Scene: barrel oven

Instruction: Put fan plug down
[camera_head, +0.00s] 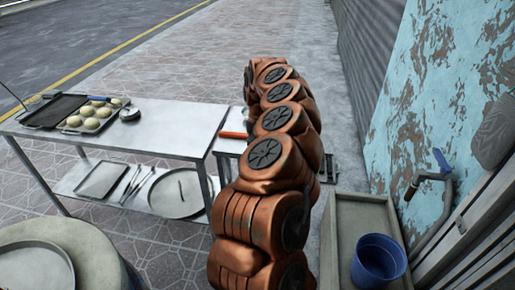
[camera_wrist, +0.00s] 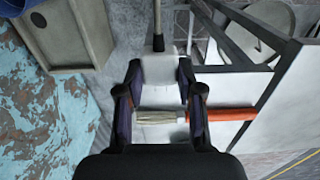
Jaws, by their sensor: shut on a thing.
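In the wrist view, my gripper (camera_wrist: 158,80) is shut on a pale, blocky thing that looks like the fan plug (camera_wrist: 158,68). The plug sits between the two fingers, and a thin cord with a dark collar runs from it to the top of the picture. Behind it, an orange-handled tool (camera_wrist: 235,113) with a pale brush-like end crosses behind the fingers. I cannot tell whether the plug touches a surface. In the head view, my arm hides the gripper and plug.
A metal table (camera_head: 180,118) holds a tray of dough balls (camera_head: 90,118); its lower shelf carries trays and tongs. The orange handle (camera_head: 234,135) shows at its right end. A trough (camera_head: 345,225) with a blue bucket (camera_head: 378,258) stands by the peeling wall. A round drum is front left.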

